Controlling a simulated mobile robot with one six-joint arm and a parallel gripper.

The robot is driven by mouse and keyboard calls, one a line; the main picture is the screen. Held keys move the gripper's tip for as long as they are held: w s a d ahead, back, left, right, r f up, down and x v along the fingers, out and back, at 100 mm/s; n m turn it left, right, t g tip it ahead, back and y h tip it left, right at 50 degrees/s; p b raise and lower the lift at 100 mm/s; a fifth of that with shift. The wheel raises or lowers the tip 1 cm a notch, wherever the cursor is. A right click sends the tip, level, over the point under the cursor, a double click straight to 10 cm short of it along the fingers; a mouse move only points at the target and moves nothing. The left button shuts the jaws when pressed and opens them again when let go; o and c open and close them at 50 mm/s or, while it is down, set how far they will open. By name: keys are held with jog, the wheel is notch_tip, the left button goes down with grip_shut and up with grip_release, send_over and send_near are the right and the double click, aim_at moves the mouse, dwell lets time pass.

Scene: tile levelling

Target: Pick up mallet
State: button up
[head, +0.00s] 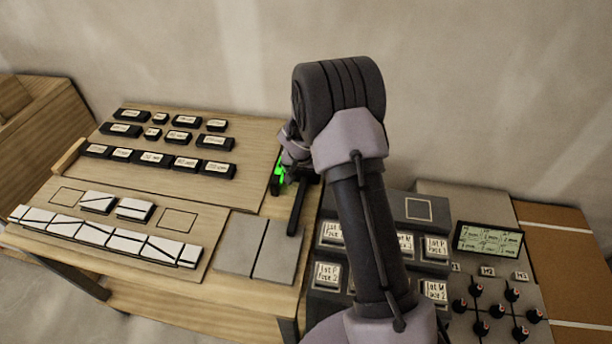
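My gripper (287,180) is at the right part of the wooden table, beyond my arm, with a small bright green patch beside it. It is mostly hidden by my wrist, so I cannot tell whether its fingers are open or shut. A long black bar (297,208) extends from just under the wrist toward the front, over the table near the grey tiles. It may be the mallet's handle or part of the gripper; I cannot tell which. No mallet head is clearly visible.
The wooden table (190,293) bears several black labelled blocks (152,159), white lined tiles (93,234) and two grey square tiles (239,243). Right of my arm are labelled bins (436,246), a small display (488,240) and several dark knobs (481,327). A wooden cabinet (50,130) stands left.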

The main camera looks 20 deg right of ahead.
jog(key=c, duration=1.4)
jog(key=shift+r, duration=0.15)
jog(key=shift+c, duration=1)
